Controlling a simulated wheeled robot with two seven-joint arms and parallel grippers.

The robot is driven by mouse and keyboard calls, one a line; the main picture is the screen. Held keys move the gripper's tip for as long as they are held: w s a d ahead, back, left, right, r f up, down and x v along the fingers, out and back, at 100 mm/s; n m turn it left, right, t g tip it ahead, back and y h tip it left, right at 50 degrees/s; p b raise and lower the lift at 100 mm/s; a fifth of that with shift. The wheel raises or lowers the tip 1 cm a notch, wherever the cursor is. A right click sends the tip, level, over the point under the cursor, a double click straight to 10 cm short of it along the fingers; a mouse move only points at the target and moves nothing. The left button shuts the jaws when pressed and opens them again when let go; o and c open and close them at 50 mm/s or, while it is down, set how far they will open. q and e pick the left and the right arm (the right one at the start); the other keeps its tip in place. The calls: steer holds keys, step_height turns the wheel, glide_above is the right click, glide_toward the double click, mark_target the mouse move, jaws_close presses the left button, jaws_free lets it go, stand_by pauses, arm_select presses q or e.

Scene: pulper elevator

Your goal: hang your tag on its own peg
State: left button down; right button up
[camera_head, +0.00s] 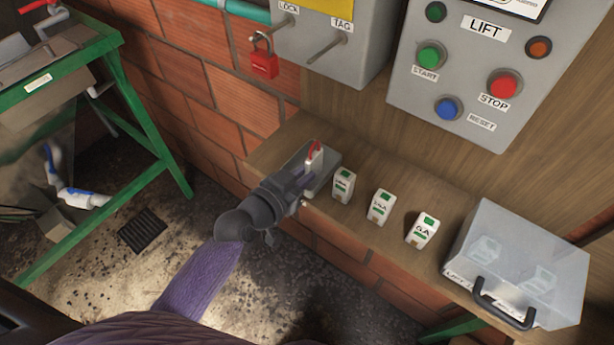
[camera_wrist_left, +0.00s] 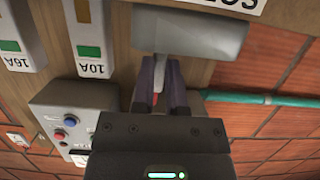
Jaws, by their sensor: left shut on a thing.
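My left gripper (camera_head: 308,178) is over the left end of the wooden shelf, at a grey block (camera_head: 326,170). A small pale piece with a red top (camera_head: 314,156), perhaps the tag, stands at its fingertips. In the left wrist view the fingers (camera_wrist_left: 160,88) are closed in, with a bit of red (camera_wrist_left: 155,99) between them; most of the held thing is hidden. The TAG peg (camera_head: 327,48) sticks out bare from the grey box. The LOCK peg (camera_head: 272,28) beside it carries a red padlock (camera_head: 264,65). My right gripper is not in view.
Several white-green fuses, such as one (camera_head: 344,185), stand in a row on the shelf (camera_head: 365,235). A clear-lidded box (camera_head: 520,255) is at the right. The LIFT panel (camera_head: 465,85) is above. A green frame (camera_head: 140,125) stands at the left.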

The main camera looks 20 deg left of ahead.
arm_select(q)
steer(key=shift+d+f, duration=0.1)
steer(key=shift+f, duration=0.15)
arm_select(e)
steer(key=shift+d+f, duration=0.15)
arm_select(q)
steer(key=shift+f, duration=0.15)
steer(key=c, duration=0.7)
jaws_free()
steer(key=shift+o, duration=0.2)
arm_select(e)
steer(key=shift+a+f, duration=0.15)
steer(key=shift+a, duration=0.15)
